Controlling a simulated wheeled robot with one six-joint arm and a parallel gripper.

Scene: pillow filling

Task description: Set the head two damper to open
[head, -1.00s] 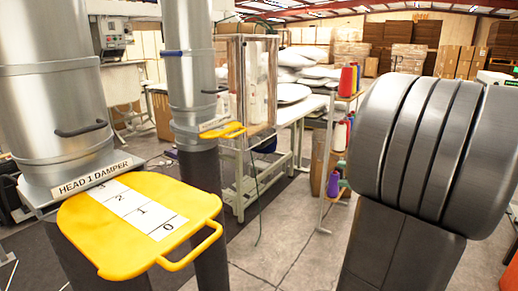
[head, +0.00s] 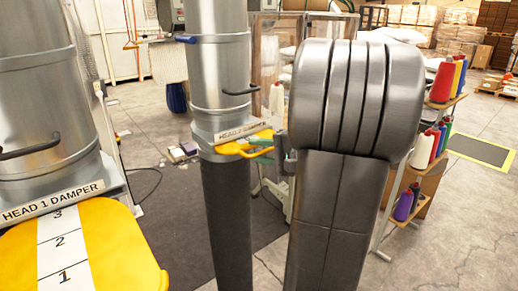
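The head two damper is on the farther silver duct; its small label plate (head: 238,131) seems to read HEAD 2 DAMPER. Below the label, a yellow slide plate (head: 232,149) with a yellow handle (head: 262,151) sticks out a short way to the right. My arm stands to its right. A small dark part at its left edge, likely my gripper (head: 282,153), is close to the handle's right end. Most of it is hidden behind my arm. I cannot tell whether it touches the handle or whether its fingers are open.
The nearer duct at left has a HEAD 1 DAMPER label (head: 54,202) and a large yellow slide plate (head: 60,245) with a numbered white scale, extending low in the foreground. A thread rack (head: 422,175) stands right of my arm. Open floor (head: 455,245) lies at the lower right.

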